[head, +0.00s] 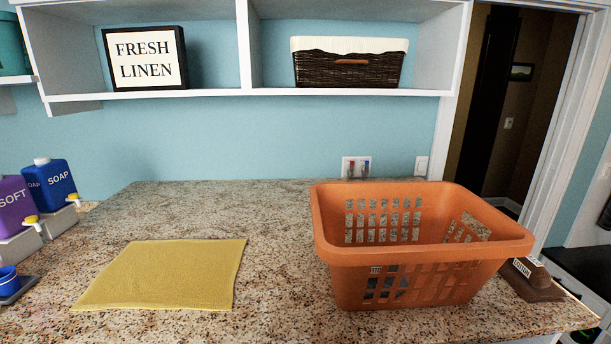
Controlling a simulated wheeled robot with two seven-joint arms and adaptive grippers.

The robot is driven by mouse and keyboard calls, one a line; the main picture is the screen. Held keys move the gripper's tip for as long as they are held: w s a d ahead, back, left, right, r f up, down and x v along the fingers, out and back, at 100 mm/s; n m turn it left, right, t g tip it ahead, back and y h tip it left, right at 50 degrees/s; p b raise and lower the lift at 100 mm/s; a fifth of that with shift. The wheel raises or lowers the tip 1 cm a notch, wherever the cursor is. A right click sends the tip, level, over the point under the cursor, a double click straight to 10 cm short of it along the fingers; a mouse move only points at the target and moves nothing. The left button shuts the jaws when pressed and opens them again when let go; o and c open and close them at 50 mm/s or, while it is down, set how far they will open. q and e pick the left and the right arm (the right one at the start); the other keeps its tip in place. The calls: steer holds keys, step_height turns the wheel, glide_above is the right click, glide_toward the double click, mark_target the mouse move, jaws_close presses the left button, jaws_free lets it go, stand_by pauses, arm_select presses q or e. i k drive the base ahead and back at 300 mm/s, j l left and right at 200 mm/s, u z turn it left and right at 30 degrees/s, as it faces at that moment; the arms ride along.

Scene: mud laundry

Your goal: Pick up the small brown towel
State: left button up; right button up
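A mustard-yellow, towel-like cloth (165,273) lies spread nearly flat on the granite counter, left of centre in the head view. It is the only cloth I can make out clearly, and its colour is more yellow than brown. A small brown object (533,281) with a white label sits at the counter's right end, partly hidden by the basket; I cannot tell whether it is cloth. Neither of my grippers shows in the head view.
An orange laundry basket (428,255) stands right of the cloth, with counter between them. Purple (14,206) and blue (50,184) soap dispensers stand at the left. A shelf (250,95) hangs above. The counter's speckled surface (275,250) is clear around the cloth.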

mark_target(530, 277)
steer(key=z, duration=1.55)
